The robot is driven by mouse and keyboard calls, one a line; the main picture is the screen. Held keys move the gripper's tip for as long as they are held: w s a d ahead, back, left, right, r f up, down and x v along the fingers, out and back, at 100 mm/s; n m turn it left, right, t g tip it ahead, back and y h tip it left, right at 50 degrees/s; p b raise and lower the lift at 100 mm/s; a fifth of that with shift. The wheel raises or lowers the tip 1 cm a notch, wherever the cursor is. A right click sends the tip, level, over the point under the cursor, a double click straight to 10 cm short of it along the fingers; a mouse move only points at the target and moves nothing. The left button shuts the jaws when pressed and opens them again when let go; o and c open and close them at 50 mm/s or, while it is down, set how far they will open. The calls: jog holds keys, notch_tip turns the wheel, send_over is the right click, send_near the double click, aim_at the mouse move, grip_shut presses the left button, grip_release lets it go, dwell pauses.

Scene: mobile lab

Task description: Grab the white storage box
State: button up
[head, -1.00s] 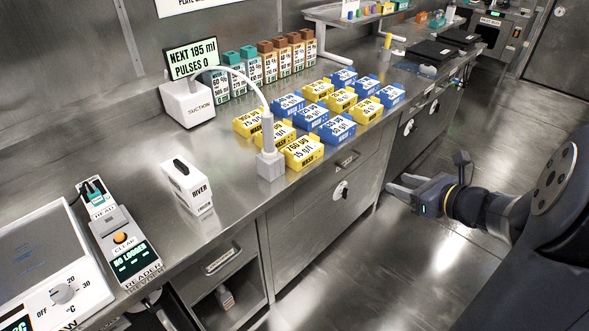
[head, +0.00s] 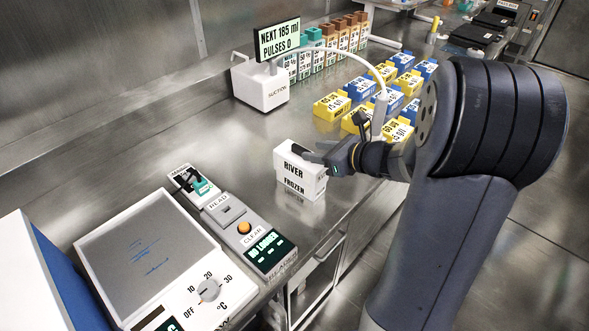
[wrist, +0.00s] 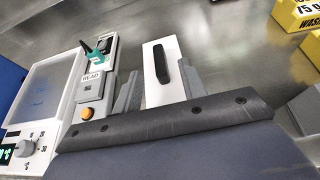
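The white storage box (head: 300,184), labelled RIVER and FROZEN, stands upright on the steel bench in the head view. Its white top with a dark handle (wrist: 161,62) shows in the wrist view. My gripper (head: 318,157) is at the upper right of the box in the head view, its fingers partly over the top. In the wrist view my gripper (wrist: 161,79) has its two grey fingers apart, one on each side of the box's near part. I cannot tell whether either finger touches the box.
A reader unit (head: 240,228) with an orange button and a heating plate device (head: 208,291) stand left of the box. A white suction unit (head: 262,88) is behind it. Yellow and blue boxes (head: 333,106) stand to the right. Bare bench lies behind the box.

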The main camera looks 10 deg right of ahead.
aim_at(304, 149)
jog(key=x, duration=0.6)
jog(key=shift+r, duration=0.1)
jog(key=shift+c, duration=0.6)
grip_shut()
